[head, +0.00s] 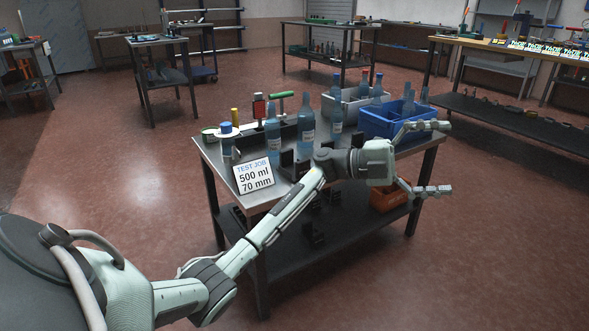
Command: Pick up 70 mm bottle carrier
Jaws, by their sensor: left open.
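Small black pieces (287,159) that look like bottle carriers stand on the table top, partly behind my left arm. More black pieces (314,234) are on the table's lower shelf. No size marking is readable on them, so I cannot tell which is the 70 mm one. A white sign (255,179) at the table's left front corner reads "TEST JOB 500 ml 70 mm". My left gripper (430,158) is open and empty, its fingers spread and pointing right, at the table's right end in the picture. My right gripper is not in view.
The table (220,169) holds blue bottles (306,127), a grey crate (352,106) and a blue crate (381,122) with bottles. An orange bin (388,196) is on its lower shelf. The floor right of the table is clear. A long bench (487,44) stands at the back right.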

